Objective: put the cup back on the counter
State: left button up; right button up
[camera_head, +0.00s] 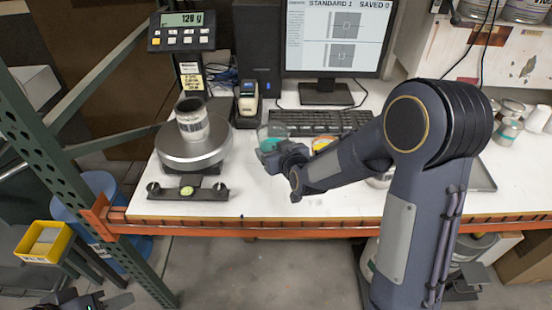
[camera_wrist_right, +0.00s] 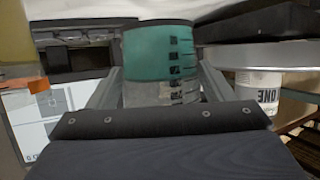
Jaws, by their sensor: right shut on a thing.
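The cup (camera_head: 273,133) is clear with teal contents and stands out in front of the keyboard's left end. In the right wrist view the cup (camera_wrist_right: 160,52) fills the space between the fingers, with dark measuring marks down its side. My right gripper (camera_head: 270,148) is shut on it, over the white counter (camera_head: 270,200). I cannot tell whether the cup's base touches the counter. A dark part at the bottom left edge of the head view looks like my left gripper (camera_head: 92,302); its fingers are not clear.
Left of the cup, a scale (camera_head: 192,155) carries a grey can (camera_head: 191,123). A small device (camera_head: 248,100), keyboard (camera_head: 330,121) and monitor (camera_head: 336,40) stand behind. A yellow-filled cup (camera_head: 323,143) is partly hidden by my right arm. The front counter is clear between scale and arm.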

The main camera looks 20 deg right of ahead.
jog(key=shift+w+d+f, duration=0.15)
jog(key=shift+w+f, duration=0.35)
notch_tip(320, 180, down, 3)
jog(key=shift+w+d+r+p, duration=0.1)
jog(key=shift+w+p, duration=0.05)
jog(key=shift+p, duration=0.45)
jog(key=shift+f, duration=0.4)
jog(key=shift+f, duration=0.1)
jog(key=shift+f, duration=0.1)
jog(key=o, duration=1.2)
